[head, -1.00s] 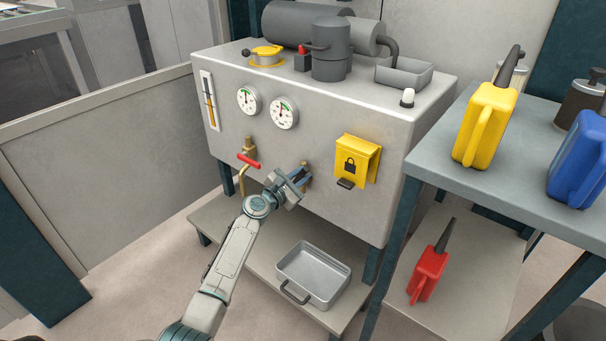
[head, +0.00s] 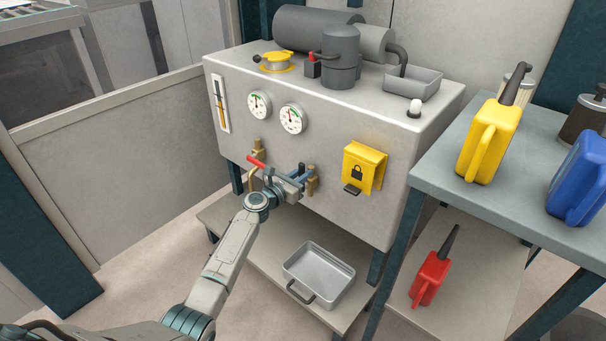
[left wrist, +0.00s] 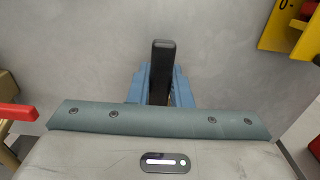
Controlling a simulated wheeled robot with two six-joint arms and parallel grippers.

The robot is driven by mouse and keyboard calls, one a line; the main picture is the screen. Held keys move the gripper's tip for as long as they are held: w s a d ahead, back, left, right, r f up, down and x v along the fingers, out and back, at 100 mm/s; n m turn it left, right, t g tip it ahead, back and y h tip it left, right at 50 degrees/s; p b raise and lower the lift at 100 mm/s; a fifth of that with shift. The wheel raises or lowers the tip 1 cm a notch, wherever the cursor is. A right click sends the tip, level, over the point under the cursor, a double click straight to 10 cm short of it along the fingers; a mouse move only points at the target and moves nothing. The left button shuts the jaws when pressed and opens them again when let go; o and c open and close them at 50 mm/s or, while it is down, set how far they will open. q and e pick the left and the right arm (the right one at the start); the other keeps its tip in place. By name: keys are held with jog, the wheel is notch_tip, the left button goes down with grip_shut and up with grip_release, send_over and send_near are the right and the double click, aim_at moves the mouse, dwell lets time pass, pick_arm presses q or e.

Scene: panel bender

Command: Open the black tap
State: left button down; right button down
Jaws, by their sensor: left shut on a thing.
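The black tap's brass body (head: 312,183) sticks out of the grey cabinet's front, low and left of the yellow lock box. Its black handle (left wrist: 161,62) stands upright in the left wrist view, between my blue fingers. My left gripper (head: 302,177) is shut on this handle and hides most of it in the head view. The gripper reaches the tap from the left and front. The tap's outlet is not clear to see. My right gripper is in neither view.
A red-handled tap (head: 257,162) sits close to the left of my gripper. The yellow lock box (head: 365,166) is to the right. A metal tray (head: 320,277) lies on the lower shelf below. A side table (head: 445,177) with cans stands at right.

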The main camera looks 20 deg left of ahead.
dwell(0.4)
pick_arm(q)
jog(key=c, duration=1.3)
grip_release()
jog(key=shift+a, duration=0.1)
jog(key=p+v, duration=0.1)
jog(key=v, duration=0.9)
jog(key=shift+s+a, duration=0.1)
jog(key=shift+s, duration=0.3)
